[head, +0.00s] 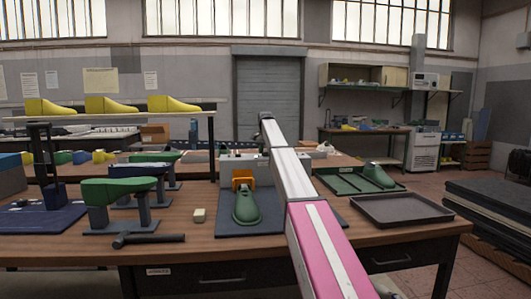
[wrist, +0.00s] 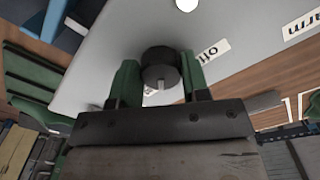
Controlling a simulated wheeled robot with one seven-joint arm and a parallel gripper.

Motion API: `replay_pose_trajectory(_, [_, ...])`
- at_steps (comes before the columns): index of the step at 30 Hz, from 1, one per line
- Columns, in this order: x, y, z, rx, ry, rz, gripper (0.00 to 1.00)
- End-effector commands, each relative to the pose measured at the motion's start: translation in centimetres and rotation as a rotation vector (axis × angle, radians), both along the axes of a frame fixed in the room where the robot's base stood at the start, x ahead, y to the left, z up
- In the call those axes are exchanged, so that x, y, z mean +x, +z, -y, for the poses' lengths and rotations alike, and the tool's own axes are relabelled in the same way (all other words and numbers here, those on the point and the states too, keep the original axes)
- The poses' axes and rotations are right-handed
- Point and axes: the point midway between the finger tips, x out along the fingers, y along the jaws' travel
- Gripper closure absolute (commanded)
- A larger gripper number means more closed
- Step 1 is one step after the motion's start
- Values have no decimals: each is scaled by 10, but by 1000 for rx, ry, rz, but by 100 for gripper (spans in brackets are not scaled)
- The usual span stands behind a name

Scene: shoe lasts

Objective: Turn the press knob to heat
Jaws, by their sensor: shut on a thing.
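In the wrist view, the black round press knob (wrist: 160,68) stands on a light grey panel (wrist: 105,65). My gripper (wrist: 160,80) has its two green fingers shut on the knob, one on each side. A pale pointer mark on the knob points toward the bottom of the picture. Another label (wrist: 212,51) beside the knob is partly hidden by a finger. In the head view, the grey press (head: 232,170) stands behind a green last, and my arm hides the knob.
An orange part (head: 242,178) sits at the press front, above the green last (head: 246,206) on a dark mat. A green tray (head: 345,181) and an empty dark tray (head: 402,208) lie to the right. Lasts on stands and a hammer (head: 147,238) are to the left.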

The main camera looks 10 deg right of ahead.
Motion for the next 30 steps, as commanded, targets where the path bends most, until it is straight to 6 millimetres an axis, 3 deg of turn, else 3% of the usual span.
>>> replay_pose_trajectory(19, [1,1,0,0,-54,1,81])
replay_pose_trajectory(20, [1,1,0,0,-54,1,54])
replay_pose_trajectory(22, [1,1,0,0,-54,1,32])
replay_pose_trajectory(30, [0,0,0,0,-53,1,32])
